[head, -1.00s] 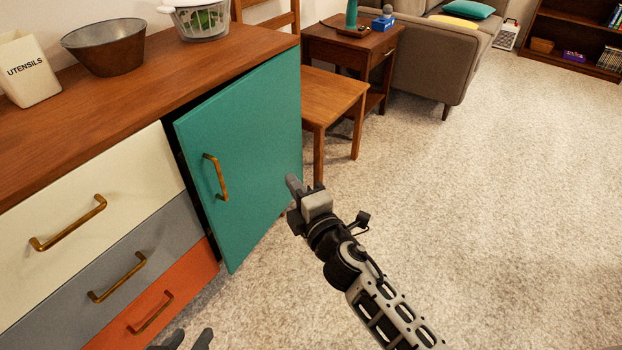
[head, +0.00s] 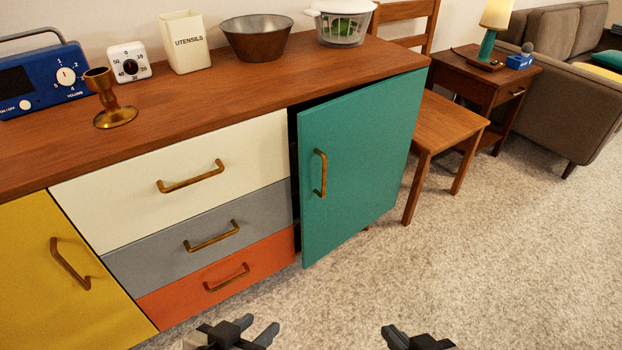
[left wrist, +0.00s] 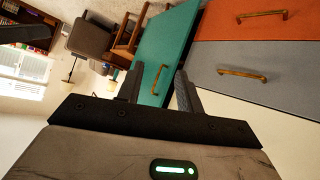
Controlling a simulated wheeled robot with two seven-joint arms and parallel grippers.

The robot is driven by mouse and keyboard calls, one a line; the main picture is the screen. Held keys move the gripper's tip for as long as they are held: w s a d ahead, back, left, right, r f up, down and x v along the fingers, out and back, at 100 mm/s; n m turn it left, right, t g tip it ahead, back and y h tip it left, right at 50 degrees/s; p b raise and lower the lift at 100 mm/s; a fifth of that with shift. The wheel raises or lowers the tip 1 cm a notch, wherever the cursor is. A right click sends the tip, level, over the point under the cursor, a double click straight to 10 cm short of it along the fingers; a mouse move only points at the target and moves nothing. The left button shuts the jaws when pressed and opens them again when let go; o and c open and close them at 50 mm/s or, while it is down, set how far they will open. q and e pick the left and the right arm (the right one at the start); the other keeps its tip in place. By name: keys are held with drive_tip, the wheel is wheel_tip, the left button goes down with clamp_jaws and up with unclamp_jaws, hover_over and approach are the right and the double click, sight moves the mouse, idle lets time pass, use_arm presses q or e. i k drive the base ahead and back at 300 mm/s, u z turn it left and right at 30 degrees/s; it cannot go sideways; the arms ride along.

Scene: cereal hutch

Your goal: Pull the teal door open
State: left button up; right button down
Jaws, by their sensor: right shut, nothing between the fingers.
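The teal door (head: 362,165) at the right end of the sideboard stands slightly ajar, with a dark gap along its left edge. Its brass handle (head: 320,173) is upright near that edge. My left gripper (head: 259,325) is open and empty at the bottom of the head view, in front of the drawers and apart from the handle. In the left wrist view the teal door (left wrist: 166,50) and its handle (left wrist: 158,78) show beyond the spread fingers. My right gripper (head: 390,330) is shut and empty, low over the carpet, apart from the door.
White (head: 240,160), grey (head: 180,235) and orange (head: 240,285) drawers lie left of the door, then a yellow door (head: 70,290). A radio, candlestick, timer, utensil pot, bowl and colander stand on top. A wooden chair (head: 455,130) is close right of the teal door. The carpet in front is clear.

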sight(354, 146)
drive_tip(key=u, duration=0.95)
drive_tip(key=k, duration=1.25)
drive_tip(key=u, duration=0.85)
drive_tip(key=i, duration=1.3)
drive_tip(key=z, duration=1.15)
drive_tip(key=i, duration=0.95)
drive_tip(key=z, duration=0.65)
